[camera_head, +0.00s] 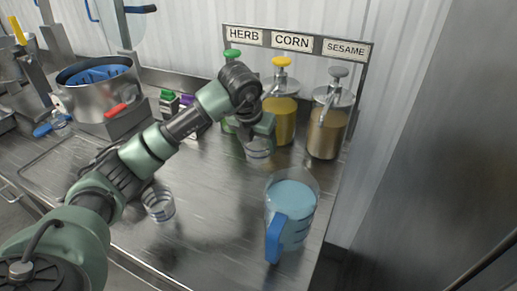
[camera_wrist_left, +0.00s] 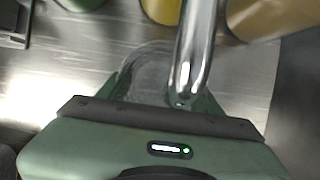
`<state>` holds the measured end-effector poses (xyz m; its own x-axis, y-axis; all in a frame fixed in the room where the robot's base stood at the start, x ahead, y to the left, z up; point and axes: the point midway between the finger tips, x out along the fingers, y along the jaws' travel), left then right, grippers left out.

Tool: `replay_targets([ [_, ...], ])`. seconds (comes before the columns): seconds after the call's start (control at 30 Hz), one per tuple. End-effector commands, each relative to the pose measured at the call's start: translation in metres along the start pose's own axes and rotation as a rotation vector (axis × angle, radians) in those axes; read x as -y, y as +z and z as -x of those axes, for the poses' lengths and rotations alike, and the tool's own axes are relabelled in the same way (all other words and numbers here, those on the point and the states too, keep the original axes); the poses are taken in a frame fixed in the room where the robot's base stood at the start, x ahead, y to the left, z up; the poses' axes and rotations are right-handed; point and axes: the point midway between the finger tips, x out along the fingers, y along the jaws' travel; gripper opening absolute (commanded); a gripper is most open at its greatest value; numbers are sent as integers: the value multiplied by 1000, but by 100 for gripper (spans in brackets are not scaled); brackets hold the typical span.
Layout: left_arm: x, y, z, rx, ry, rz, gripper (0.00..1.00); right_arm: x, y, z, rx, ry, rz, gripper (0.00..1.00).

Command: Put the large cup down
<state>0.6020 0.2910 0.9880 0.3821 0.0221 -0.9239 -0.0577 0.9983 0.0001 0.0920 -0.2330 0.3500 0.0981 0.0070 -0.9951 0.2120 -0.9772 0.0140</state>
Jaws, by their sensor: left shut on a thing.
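My left gripper (camera_head: 260,134) reaches across the counter to just in front of the dispensers. It is shut on a clear cup (camera_head: 258,153), which looks upright and low near the counter. I cannot tell whether its base touches the steel. The left wrist view shows the green fingers (camera_wrist_left: 165,98) on either side of the clear cup (camera_wrist_left: 150,65), with a shiny metal spout (camera_wrist_left: 195,60) crossing over it. Any contents are hard to make out. A second clear cup (camera_head: 158,205) stands on the counter at the front left, beside my arm. My right gripper is not in view.
Pump dispensers stand behind the held cup: yellow corn (camera_head: 280,121), brown sesame (camera_head: 325,135), and a green-topped herb one partly hidden. A blue-handled pitcher (camera_head: 291,205) stands at the front right. A steel pot (camera_head: 98,92) is at the back left. Bare counter (camera_head: 215,215) lies between the second cup and pitcher.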

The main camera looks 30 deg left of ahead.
Motion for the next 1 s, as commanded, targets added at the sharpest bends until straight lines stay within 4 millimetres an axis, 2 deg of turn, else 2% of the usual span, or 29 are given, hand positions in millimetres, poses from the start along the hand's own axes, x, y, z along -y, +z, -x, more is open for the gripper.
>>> replay_targets([
  [0.17,0,-2,-11,-4,2,-1,26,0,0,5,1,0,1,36],
  [0.33,0,-11,-31,-4,1,-1,26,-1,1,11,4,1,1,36],
  [0.7,0,-13,-38,0,1,0,26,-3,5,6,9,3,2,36],
  [0.73,0,-13,-38,0,1,0,68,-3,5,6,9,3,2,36],
  [0.8,0,-13,-36,0,1,0,87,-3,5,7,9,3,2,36],
  [1.0,0,-13,-36,0,1,0,87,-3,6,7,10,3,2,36],
])
